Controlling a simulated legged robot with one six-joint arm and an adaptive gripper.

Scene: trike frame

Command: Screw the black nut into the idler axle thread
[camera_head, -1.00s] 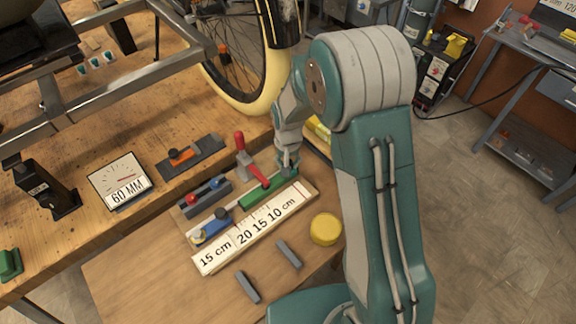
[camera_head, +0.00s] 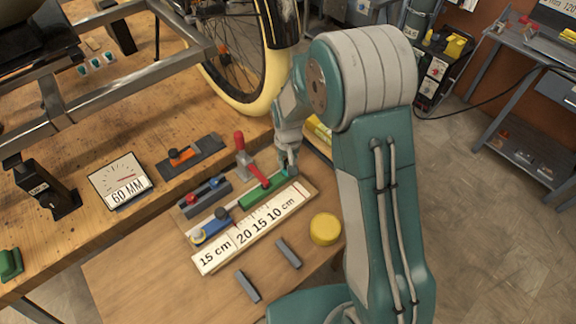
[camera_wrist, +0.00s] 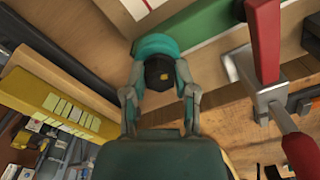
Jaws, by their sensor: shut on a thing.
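My gripper (camera_wrist: 160,95) has its two fingers on either side of the black nut (camera_wrist: 158,73) and is shut on it. A small yellowish spot shows on the nut's face. A round teal part (camera_wrist: 153,46) lies right behind the nut, at the end of the green block (camera_wrist: 205,28). I cannot tell which part is the idler axle, and no thread is visible. In the head view my gripper (camera_head: 288,168) is at the right end of the green block (camera_head: 264,191), where my wrist hides the nut.
A red-handled toggle clamp (camera_head: 258,172) stands close to the gripper, and also shows in the wrist view (camera_wrist: 265,85). The ruler board (camera_head: 211,262) lies in front. A yellow round piece (camera_head: 325,229) and a yellow box (camera_wrist: 50,103) are nearby.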

